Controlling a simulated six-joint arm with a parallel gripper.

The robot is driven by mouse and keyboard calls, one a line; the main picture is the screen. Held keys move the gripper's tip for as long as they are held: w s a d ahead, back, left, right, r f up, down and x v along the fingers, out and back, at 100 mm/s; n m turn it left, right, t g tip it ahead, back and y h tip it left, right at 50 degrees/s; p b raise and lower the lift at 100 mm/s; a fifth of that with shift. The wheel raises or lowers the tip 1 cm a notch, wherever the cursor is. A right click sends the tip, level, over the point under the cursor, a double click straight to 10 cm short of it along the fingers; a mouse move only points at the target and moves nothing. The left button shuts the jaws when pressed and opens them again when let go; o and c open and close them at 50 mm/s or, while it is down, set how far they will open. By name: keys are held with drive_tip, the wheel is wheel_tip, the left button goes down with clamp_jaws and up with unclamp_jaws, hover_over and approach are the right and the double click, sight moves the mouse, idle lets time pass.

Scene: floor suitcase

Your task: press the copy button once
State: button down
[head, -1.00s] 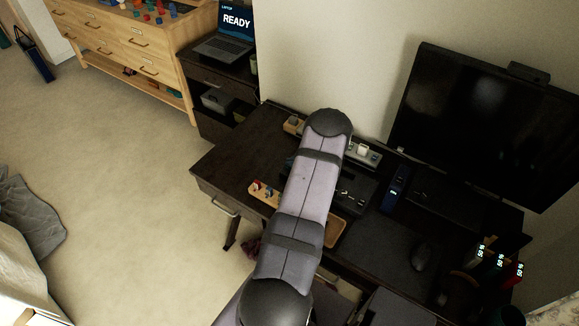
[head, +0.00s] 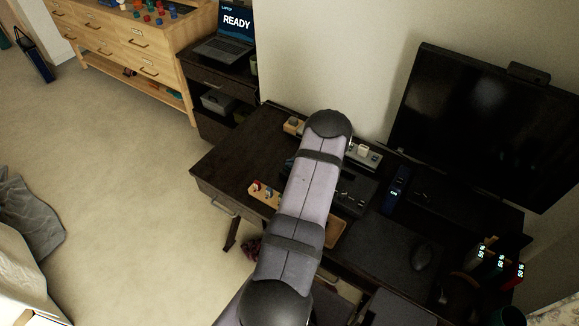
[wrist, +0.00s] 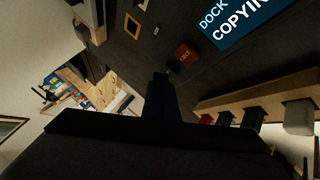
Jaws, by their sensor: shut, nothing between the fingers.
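In the wrist view, my gripper (wrist: 162,80) is shut and empty, its dark fingers pointing at the dark dock surface. Just past the fingertips is a small dark greenish spot, partly hidden by them; I cannot tell whether it is the copy button or whether the tips touch it. Beside it is a red button (wrist: 187,54) with partly readable lettering, "ECT". The dock's blue screen (wrist: 240,20) reads "DOCK" and "COPYIN", cut off by the frame edge. In the head view, my arm hides the gripper and the buttons.
In the wrist view, a wooden strip (wrist: 275,98) with several blocks lies at the right, and an orange-framed piece (wrist: 133,26) at the top. In the head view, a monitor (head: 480,125) stands behind the desk, with a mouse (head: 422,257) at the right. The laptop (head: 228,35) reads "READY".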

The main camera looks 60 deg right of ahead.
drive_tip(key=shift+r+p, duration=0.45)
drive_tip(key=shift+r, duration=0.25)
drive_tip(key=shift+r+p, duration=2)
drive_tip(key=shift+r, duration=0.5)
